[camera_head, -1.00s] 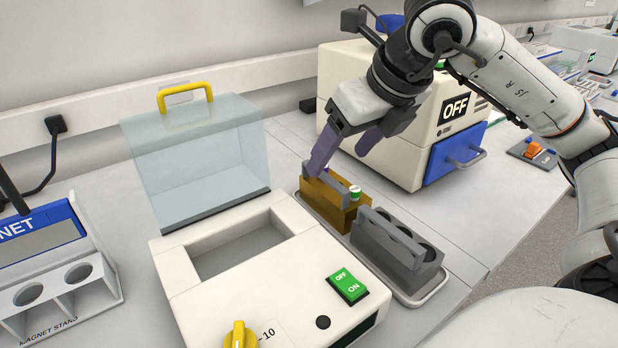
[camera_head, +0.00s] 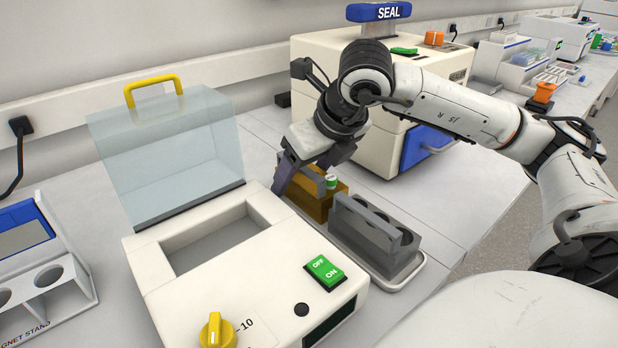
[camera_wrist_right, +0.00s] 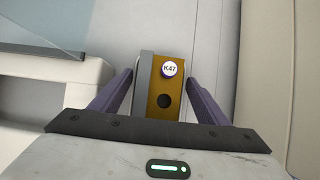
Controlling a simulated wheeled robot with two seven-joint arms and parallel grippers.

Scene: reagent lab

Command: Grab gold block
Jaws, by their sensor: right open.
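The gold block (camera_head: 318,206) stands in a grey tray (camera_head: 417,270) at the right of the white heater unit. In the right wrist view the gold block (camera_wrist_right: 154,88) has a round hole and a white-topped tube marked K47 (camera_wrist_right: 169,69). My right gripper (camera_head: 303,180) is open and reaches down at the block. In the right wrist view the fingers of my right gripper (camera_wrist_right: 160,77) stand either side of the block, with gaps showing. My right wrist hides part of the block's top in the head view. My left gripper is not in view.
A grey block (camera_head: 372,240) with several holes sits close beside the gold one in the tray. The heater unit (camera_head: 260,285) with a raised clear lid (camera_head: 170,160) is at the left. The SEAL machine (camera_head: 325,52) stands behind.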

